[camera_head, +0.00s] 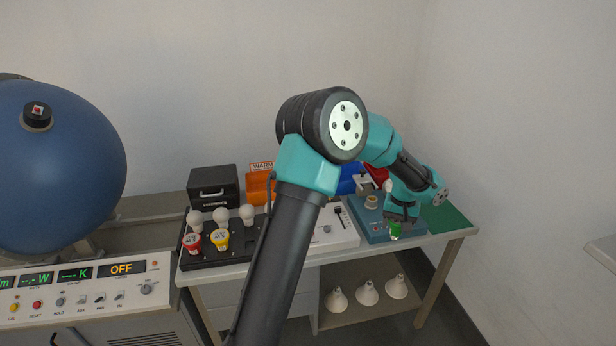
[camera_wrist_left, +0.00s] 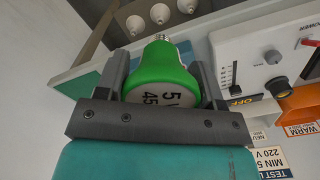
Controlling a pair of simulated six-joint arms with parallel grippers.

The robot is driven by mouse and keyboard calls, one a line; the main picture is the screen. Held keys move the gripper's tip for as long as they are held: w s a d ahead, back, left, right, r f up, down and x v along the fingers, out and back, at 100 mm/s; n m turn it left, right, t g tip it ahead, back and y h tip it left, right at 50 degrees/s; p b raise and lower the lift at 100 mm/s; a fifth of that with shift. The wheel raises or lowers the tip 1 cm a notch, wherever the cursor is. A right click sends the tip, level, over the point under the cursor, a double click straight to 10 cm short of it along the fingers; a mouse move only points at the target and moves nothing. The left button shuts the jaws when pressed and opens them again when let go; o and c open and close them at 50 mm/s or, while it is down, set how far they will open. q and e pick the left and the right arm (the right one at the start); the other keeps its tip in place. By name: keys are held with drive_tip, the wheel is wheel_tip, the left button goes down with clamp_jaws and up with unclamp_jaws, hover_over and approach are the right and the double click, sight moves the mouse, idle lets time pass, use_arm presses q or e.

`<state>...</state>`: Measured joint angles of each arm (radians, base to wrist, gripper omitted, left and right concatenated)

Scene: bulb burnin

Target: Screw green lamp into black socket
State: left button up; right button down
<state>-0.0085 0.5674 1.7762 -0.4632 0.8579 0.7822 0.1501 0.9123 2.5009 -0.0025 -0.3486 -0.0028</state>
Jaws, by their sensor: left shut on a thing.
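My left gripper (camera_head: 400,215) is at the right end of the bench, over the front edge of a blue test unit (camera_head: 378,232). It is shut on the green lamp (camera_head: 395,231), which hangs below the fingers. In the left wrist view the green lamp (camera_wrist_left: 162,72) sits between the two fingers (camera_wrist_left: 162,85), with its metal screw base pointing away from the gripper. A pale round fitting (camera_head: 371,202) is on top of the blue unit. I cannot make out a black socket. My right gripper is not in view.
A black rack (camera_head: 240,255) holds white bulbs plus a red and a yellow lamp. A white control box (camera_head: 337,238) stands left of the blue unit. Orange, blue and red bins stand behind. A green mat (camera_head: 447,217) lies at right. White cone lamps (camera_head: 367,293) sit on the lower shelf.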

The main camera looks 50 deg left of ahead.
use_arm(q)
drive_tip(key=s+a+r+n, duration=0.1)
drive_tip(key=s+a+n, duration=0.1)
drive_tip(key=a+n, duration=0.6)
drive_tip(key=s+a+r+n, duration=0.2)
drive_tip(key=a+n, duration=0.6)
drive_tip(key=a, duration=0.5)
drive_tip(key=s+a+r+n, duration=0.1)
drive_tip(key=s+a+n, duration=0.1)
drive_tip(key=a+n, duration=0.5)
drive_tip(key=a, duration=0.4)
drive_tip(key=shift+a+r+n, duration=0.25)
drive_tip(key=shift+n, duration=0.15)
drive_tip(key=shift+f, duration=0.15)
drive_tip(key=shift+f, duration=2.9)
drive_tip(key=shift+f, duration=1.05)
drive_tip(key=o, duration=1)
